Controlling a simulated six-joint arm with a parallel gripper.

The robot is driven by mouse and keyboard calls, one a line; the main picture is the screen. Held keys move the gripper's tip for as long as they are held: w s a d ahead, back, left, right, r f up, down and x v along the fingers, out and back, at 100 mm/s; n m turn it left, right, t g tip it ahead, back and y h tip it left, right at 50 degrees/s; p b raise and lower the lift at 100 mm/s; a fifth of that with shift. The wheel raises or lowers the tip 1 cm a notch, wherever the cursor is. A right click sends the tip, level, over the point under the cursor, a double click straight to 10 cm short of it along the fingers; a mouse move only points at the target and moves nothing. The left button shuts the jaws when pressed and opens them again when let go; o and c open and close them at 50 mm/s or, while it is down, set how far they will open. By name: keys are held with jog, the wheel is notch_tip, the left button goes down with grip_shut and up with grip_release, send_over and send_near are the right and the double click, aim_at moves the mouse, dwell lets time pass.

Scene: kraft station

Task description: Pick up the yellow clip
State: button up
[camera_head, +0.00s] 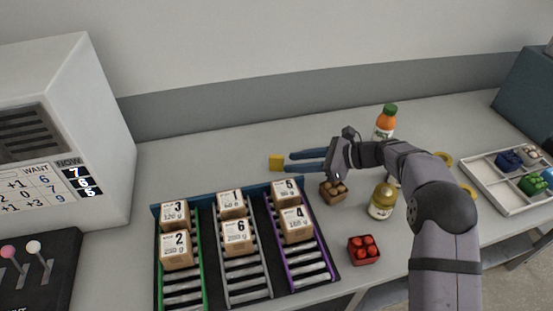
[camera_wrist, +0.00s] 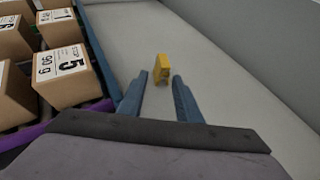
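The yellow clip (camera_head: 276,162) stands on the grey table behind the rack, to the left of my gripper in the head view. In the wrist view the yellow clip (camera_wrist: 162,68) is just beyond the fingertips, roughly midway between them. My gripper (camera_head: 289,162) has two long blue fingers that are spread apart, with nothing between them. It points left toward the clip, and the fingertips are close to it. The fingers also show in the wrist view (camera_wrist: 160,75). I cannot tell whether a fingertip touches the clip.
A rack (camera_head: 155,232) of numbered boxes stands in front of the clip; box 5 (camera_wrist: 68,75) is close to my left finger. The table left of the clip is clear.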

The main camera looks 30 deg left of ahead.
aim_at(282, 163)
jog(key=shift+p+x, duration=1)
jog(key=shift+x, duration=1.6)
jog(key=shift+w, duration=0.1)
grip_shut()
